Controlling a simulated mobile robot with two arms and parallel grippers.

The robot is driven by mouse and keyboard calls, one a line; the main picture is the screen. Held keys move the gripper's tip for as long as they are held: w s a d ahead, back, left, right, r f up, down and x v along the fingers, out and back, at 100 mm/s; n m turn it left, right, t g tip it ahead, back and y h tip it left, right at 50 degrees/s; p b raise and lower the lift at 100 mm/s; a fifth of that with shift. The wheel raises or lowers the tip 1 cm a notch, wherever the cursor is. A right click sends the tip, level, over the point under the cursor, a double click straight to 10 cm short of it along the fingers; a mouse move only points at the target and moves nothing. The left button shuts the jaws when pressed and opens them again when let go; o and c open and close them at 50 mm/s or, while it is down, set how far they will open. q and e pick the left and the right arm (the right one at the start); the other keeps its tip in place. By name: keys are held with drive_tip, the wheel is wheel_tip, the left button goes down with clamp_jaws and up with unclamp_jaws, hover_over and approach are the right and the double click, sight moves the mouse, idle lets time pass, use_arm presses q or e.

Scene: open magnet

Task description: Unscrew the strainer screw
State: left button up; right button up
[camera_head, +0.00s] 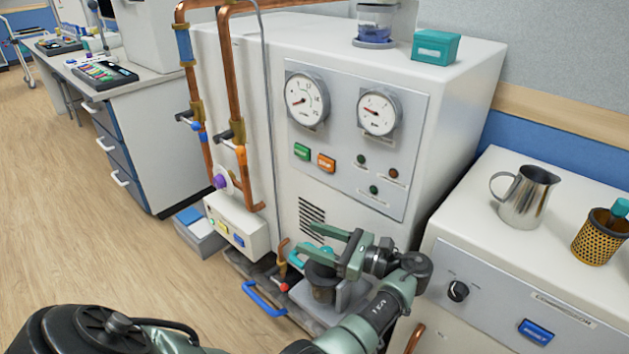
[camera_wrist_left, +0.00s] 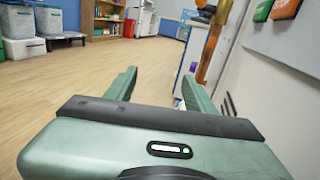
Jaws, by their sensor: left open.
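My left gripper (camera_head: 313,243) is green and open, its fingers pointing left in front of the large white cabinet's lower front. Its two fingers also show apart in the left wrist view (camera_wrist_left: 158,86), with nothing between them. Below the gripper in the head view stands a dark cylindrical part (camera_head: 323,283), partly hidden by the gripper. A teal part (camera_head: 297,258) shows just left of it, and a small red cap (camera_head: 284,287) sits on copper pipework beside it. I cannot tell which of these is the strainer screw. My right gripper is not in view.
The white cabinet (camera_head: 460,90) carries gauges and buttons. Copper pipes (camera_head: 233,80) run down its left side to a small white box (camera_head: 237,226). A blue handle (camera_head: 264,299) lies low in front. A white unit (camera_head: 480,250) with a metal jug (camera_head: 527,197) stands right. Floor left is clear.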

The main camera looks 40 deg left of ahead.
use_arm(q)
wheel_tip(320, 180, up, 17)
drive_tip(key=p, duration=0.5)
drive_tip(key=shift+f, duration=0.2)
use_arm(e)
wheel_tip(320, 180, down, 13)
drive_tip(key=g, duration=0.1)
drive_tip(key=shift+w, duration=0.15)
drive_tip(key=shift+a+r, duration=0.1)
